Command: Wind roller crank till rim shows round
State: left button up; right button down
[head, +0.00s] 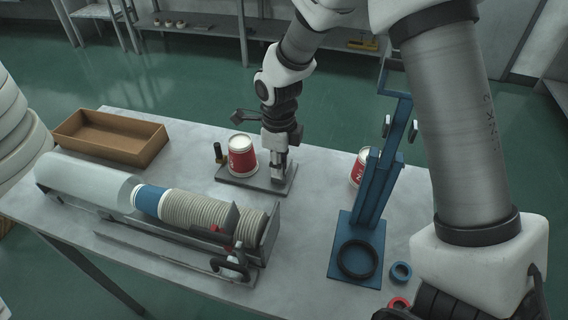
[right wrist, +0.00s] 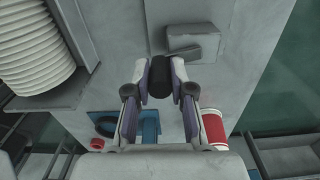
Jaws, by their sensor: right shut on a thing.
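A red and white cup (head: 242,160) stands on a dark grey base plate (head: 232,179) in the middle of the table. A small upright dark post with a brownish foot (head: 219,154) is at its left. My right gripper (head: 278,176) reaches down over the right side of this plate, beside the cup. In the right wrist view its fingers (right wrist: 160,78) are shut on a black cylindrical crank grip (right wrist: 159,82). The rest of the crank is hidden behind the gripper in the head view. I cannot make out the rim's shape. My left gripper is not in view.
A brown tray (head: 110,137) lies at the back left. A trough with a ribbed cup stack (head: 192,211) runs along the front left.

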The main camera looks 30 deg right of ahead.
jog(key=shift+w+a+m, duration=0.15)
jog(key=shift+a+m, duration=0.05)
jog(key=shift+m, duration=0.45)
jog(key=shift+w+a+m, duration=0.15)
jog(key=shift+m, duration=0.5)
jog(key=c, duration=1)
grip_release()
notch_tip(320, 180, up, 12)
jog(key=shift+w, duration=0.1)
